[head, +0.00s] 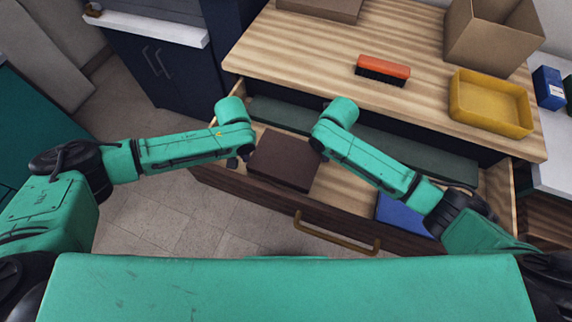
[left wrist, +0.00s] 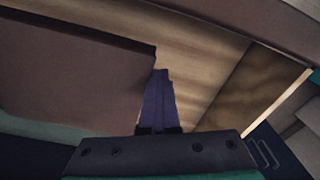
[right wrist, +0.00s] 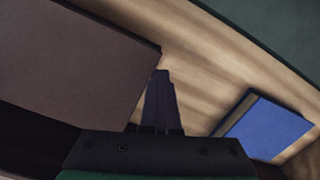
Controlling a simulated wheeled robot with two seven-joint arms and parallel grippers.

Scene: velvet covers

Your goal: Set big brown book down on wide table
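The big brown book (head: 285,158) lies flat in or just above the open drawer, left of its middle. It also shows at the left of the left wrist view (left wrist: 70,80) and the right wrist view (right wrist: 75,65). My left gripper (head: 240,161) is at the book's left side and my right gripper (head: 318,146) at its right side. Each gripper's fingers look closed together, with nothing between them. Whether they press on the book is unclear. The wide table (head: 300,45) is the striped wooden top behind the drawer.
On the table are an orange brush (head: 383,69), a yellow tray (head: 490,103) and an open cardboard box (head: 492,38). A blue book (head: 402,212) lies in the drawer at the right. The drawer front with its handle (head: 338,235) faces me. The table's left part is clear.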

